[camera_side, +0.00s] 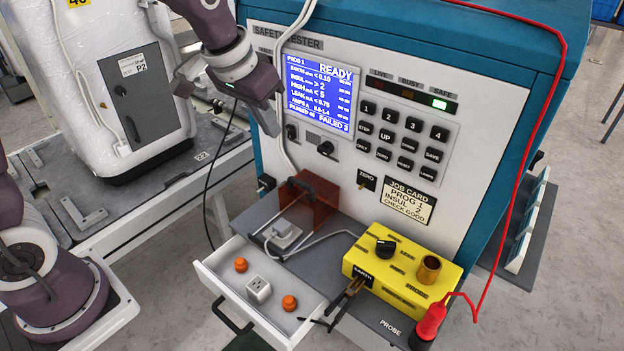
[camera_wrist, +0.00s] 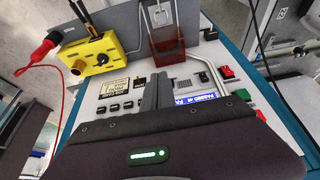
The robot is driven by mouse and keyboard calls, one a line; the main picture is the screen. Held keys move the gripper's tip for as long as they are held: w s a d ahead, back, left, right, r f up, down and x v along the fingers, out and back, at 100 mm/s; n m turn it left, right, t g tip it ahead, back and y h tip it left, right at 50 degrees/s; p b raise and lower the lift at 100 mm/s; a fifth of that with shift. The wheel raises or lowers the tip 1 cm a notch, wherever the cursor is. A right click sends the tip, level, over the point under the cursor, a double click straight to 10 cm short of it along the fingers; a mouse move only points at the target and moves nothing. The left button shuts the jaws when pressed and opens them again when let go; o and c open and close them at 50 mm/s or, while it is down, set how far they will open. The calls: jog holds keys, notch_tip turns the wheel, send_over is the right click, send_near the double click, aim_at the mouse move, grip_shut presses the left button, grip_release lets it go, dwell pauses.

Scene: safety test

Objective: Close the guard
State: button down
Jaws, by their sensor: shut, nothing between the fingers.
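The guard (camera_side: 312,205) is a see-through red-brown cover with a dark handle, at the back of the grey shelf against the tester's front. It stands raised behind a white plug (camera_side: 283,231), which is uncovered. In the wrist view the guard (camera_wrist: 167,38) is beyond my fingertips. My gripper (camera_side: 268,122) is in front of the tester panel, left of the blue screen, above and apart from the guard. Its fingers (camera_wrist: 156,80) are together and empty in the wrist view. The guard's hinge is not clear.
A white drawer (camera_side: 207,275) with orange knobs stands out in front of the shelf. A yellow box (camera_side: 392,295) sits right of the guard, with clips and a red probe (camera_side: 431,318) on a red cable. A pale cable (camera_side: 281,110) hangs near my gripper.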

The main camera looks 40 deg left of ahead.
jog(key=shift+g, duration=0.3)
jog(key=w+x, duration=0.1)
jog(key=x, duration=0.6)
jog(key=w+r+x, duration=0.1)
jog(key=w+x, duration=0.1)
jog(key=x, duration=0.6)
jog(key=w+x, duration=0.1)
jog(key=x, duration=0.7)
jog(key=shift+w+r, duration=0.15)
jog(key=shift+w, duration=0.1)
jog(key=s, duration=1.2)
jog(key=shift+s, duration=0.1)
